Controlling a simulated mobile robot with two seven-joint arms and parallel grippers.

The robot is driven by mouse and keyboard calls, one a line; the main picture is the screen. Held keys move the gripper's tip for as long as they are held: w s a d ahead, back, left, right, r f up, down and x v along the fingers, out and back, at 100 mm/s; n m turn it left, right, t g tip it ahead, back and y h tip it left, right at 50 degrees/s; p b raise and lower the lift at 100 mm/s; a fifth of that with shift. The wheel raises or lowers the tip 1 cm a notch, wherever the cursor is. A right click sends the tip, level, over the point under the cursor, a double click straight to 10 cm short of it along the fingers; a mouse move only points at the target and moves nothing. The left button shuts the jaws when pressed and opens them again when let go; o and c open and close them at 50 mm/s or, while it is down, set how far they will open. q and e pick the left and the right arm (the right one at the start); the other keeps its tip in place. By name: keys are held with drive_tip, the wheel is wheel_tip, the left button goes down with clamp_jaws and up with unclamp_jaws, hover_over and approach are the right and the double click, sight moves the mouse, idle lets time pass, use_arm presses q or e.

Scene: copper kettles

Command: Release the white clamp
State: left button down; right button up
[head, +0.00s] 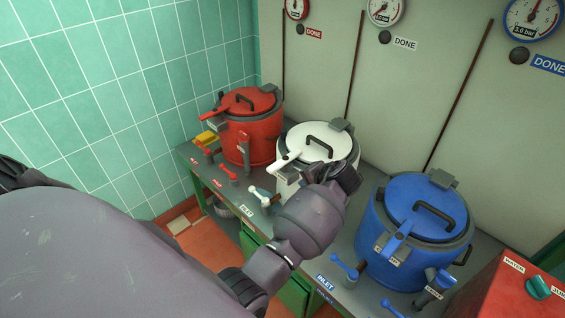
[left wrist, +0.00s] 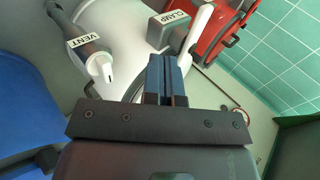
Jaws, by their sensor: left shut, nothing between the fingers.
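The white kettle (head: 340,150) stands between the red and blue kettles, its lid on. The white clamp (head: 284,162) is a white lever sticking out from the lid's front-left edge. In the left wrist view, a grey block labelled CLAMP (left wrist: 165,35) sits beside the white lever (left wrist: 201,28). My left gripper (left wrist: 167,70) is shut and empty, its blue-grey fingertips just below the block in the picture; I cannot tell whether they touch it. In the head view, my left wrist covers the front right of the white kettle. My right gripper is not in view.
The red kettle (head: 252,132) stands to the left and the blue kettle (head: 415,225) to the right. A grey VENT pipe with a white tip (left wrist: 90,48) sticks out beside the white kettle. Gauges hang on the wall behind. A red box (head: 515,290) is at the lower right.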

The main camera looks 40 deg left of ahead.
use_arm(q)
drive_tip(key=r, duration=0.2)
drive_tip(key=w+r+g, duration=0.1)
drive_tip(key=shift+d+y, duration=0.3)
drive_tip(key=shift+d, duration=0.1)
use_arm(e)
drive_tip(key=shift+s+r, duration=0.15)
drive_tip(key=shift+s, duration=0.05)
use_arm(q)
drive_tip(key=shift+s+f, duration=0.1)
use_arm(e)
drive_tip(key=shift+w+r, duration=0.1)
